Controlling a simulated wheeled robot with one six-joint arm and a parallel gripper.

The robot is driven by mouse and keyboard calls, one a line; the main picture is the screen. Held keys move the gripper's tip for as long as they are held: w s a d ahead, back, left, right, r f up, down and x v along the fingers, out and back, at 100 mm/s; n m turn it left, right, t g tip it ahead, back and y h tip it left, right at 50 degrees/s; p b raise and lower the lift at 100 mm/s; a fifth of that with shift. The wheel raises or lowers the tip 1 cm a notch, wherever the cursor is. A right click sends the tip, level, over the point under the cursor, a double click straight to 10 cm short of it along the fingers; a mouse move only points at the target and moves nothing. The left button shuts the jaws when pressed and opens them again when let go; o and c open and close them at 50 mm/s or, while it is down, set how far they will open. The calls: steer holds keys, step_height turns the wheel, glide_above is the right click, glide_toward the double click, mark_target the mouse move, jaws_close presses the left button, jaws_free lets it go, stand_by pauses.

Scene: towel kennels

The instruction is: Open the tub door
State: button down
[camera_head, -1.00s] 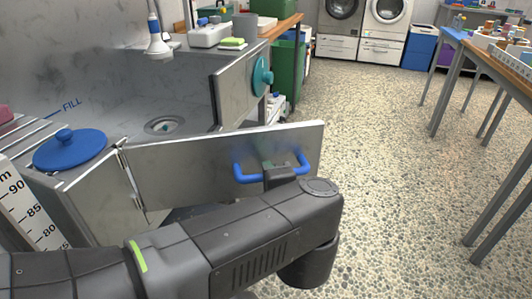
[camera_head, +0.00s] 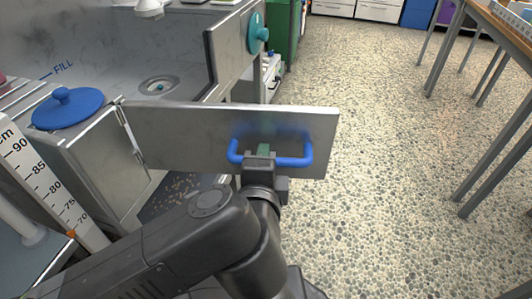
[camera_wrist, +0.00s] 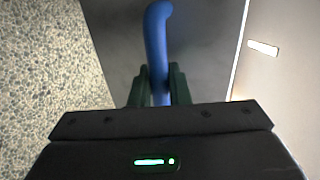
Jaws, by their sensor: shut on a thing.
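The tub door (camera_head: 185,135) is a flat steel panel hinged on its left edge at the tub's front wall. It stands swung outward, away from the tub opening. A blue U-shaped handle (camera_head: 295,161) is fixed on its face near the free end. My gripper (camera_head: 262,155) is shut on this handle near its middle. In the wrist view the blue handle (camera_wrist: 157,40) runs between the two dark green fingers (camera_wrist: 158,85). The steel tub (camera_head: 110,60) has a round drain (camera_head: 158,86) in its floor.
A blue round lid (camera_head: 68,108) lies on the tub's left ledge. A teal knob (camera_head: 258,33) sits on the fixed panel behind. A height scale (camera_head: 45,185) stands at left. Table legs (camera_head: 495,150) stand at right. The pebbled floor between is clear.

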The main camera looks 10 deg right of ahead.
steer(key=shift+s+a+r+m+h, duration=0.1)
steer(key=shift+s+a+m+h, duration=0.2)
steer(key=shift+s, duration=0.3)
steer(key=c, duration=1.5)
jaws_free()
steer(key=shift+o, duration=0.2)
steer(key=shift+s, duration=0.1)
steer(key=p+v, duration=0.1)
steer(key=v, duration=0.6)
